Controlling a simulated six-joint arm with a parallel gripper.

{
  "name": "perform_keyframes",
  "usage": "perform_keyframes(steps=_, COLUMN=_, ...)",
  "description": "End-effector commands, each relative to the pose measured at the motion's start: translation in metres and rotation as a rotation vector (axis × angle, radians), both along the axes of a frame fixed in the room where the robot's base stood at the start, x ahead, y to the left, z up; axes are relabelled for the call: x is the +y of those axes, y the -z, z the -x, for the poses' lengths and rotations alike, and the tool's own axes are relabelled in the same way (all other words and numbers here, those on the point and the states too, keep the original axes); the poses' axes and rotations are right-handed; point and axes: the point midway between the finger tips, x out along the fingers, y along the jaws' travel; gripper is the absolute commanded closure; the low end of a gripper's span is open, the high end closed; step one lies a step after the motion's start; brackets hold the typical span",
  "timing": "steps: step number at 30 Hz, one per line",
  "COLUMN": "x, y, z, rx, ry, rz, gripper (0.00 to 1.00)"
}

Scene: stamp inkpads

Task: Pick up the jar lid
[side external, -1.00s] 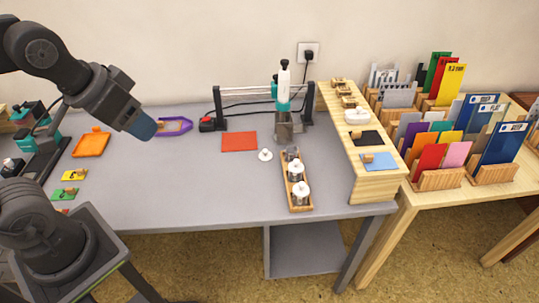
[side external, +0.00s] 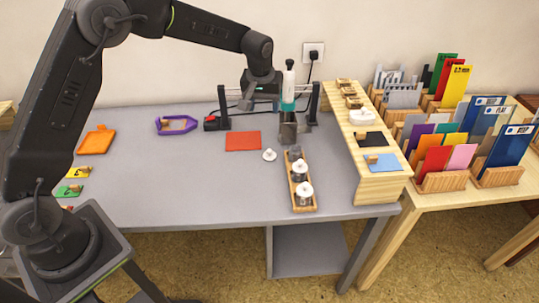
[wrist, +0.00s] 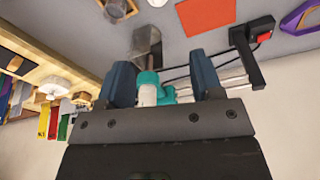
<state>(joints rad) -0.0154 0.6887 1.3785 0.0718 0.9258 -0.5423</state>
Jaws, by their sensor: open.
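The jar lid (side external: 269,155), small, round and white with a knob on top, lies on the grey table. It is between the red square pad (side external: 243,141) and a long wooden tray (side external: 314,207). I cannot make it out in the wrist view. On the tray stand two jars with white knobbed lids (side external: 304,190) and, at its far end, a grey jar (side external: 294,154) that shows no white lid. My gripper (wrist: 163,82) is open and empty, its two blue fingers apart. In the side view it is high at the back, beyond the lid and well above the table.
A press with a white and teal handle (side external: 289,78) and grey block (side external: 288,130) stands close to my gripper. A rack with rails (side external: 222,122) is beside it. A wooden shelf (side external: 379,188) borders the right. The left-middle tabletop is clear.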

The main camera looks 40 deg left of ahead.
Motion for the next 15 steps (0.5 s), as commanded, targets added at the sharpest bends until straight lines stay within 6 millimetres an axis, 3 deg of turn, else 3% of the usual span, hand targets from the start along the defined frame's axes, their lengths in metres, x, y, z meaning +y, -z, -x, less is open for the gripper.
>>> perform_keyframes(steps=1, x=0.001, y=0.02, z=-0.009, rx=0.017, ry=-0.018, rz=0.0, gripper=0.4)
perform_keyframes(steps=3, x=0.002, y=0.038, z=-0.017, rx=0.028, ry=-0.041, rz=0.001, gripper=0.4)
perform_keyframes(steps=15, x=0.005, y=0.098, z=-0.029, rx=0.048, ry=-0.073, rz=0.001, gripper=0.4)
